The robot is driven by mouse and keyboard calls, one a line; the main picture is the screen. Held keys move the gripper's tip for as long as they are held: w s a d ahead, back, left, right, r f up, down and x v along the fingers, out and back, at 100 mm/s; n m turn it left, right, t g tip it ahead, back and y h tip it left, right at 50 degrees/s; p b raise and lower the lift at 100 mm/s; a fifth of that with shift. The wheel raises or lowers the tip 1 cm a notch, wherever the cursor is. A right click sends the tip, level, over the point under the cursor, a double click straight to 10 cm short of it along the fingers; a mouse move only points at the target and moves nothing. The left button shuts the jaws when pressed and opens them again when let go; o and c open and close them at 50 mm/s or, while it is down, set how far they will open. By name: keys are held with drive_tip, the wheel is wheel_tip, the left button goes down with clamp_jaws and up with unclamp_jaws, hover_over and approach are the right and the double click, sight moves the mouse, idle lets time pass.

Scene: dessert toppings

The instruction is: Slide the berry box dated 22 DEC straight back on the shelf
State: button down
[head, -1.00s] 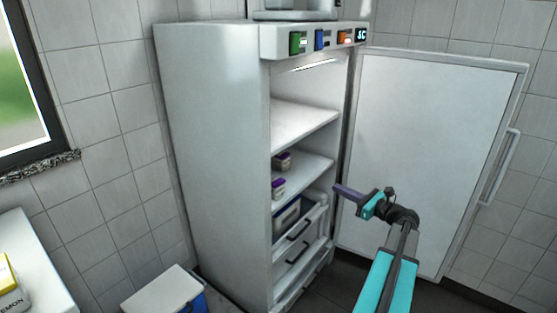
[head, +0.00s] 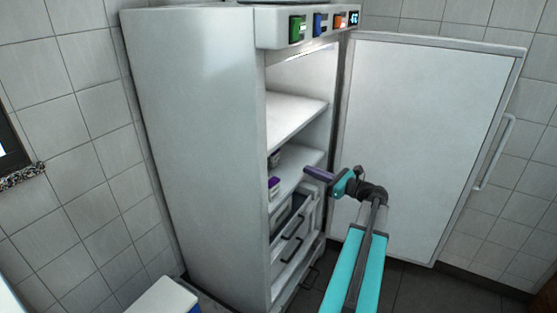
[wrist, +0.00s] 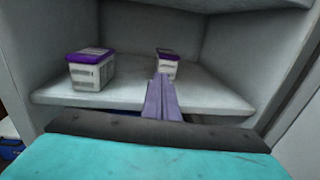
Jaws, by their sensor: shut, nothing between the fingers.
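Two berry boxes with purple lids and pale printed sides stand upright on one fridge shelf (wrist: 213,98). In the wrist view the left box (wrist: 91,70) is nearer the shelf's front edge, and the right box (wrist: 167,64) stands further back. Their dates are too small to read, so I cannot tell which is 22 DEC. My gripper (wrist: 161,84) is shut and empty. Its purple fingers point into the shelf and overlap the lower part of the right box; I cannot tell whether they touch. In the head view my gripper (head: 306,172) is at the fridge opening.
The fridge door (head: 425,140) stands wide open to the right. Drawers (head: 292,245) with handles lie below the shelf, and an empty shelf (head: 293,118) is above. A white-lidded cool box (head: 163,297) stands on the floor at lower left.

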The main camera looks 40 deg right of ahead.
sight(274, 156)
drive_tip(key=shift+w, duration=0.1)
drive_tip(key=w, duration=0.4)
drive_tip(key=w+a+b, duration=0.1)
drive_tip(key=w, duration=0.4)
drive_tip(key=w+a, duration=0.1)
drive_tip(key=w, duration=0.3)
drive_tip(key=shift+w, duration=0.35)
drive_tip(key=shift+d, duration=0.1)
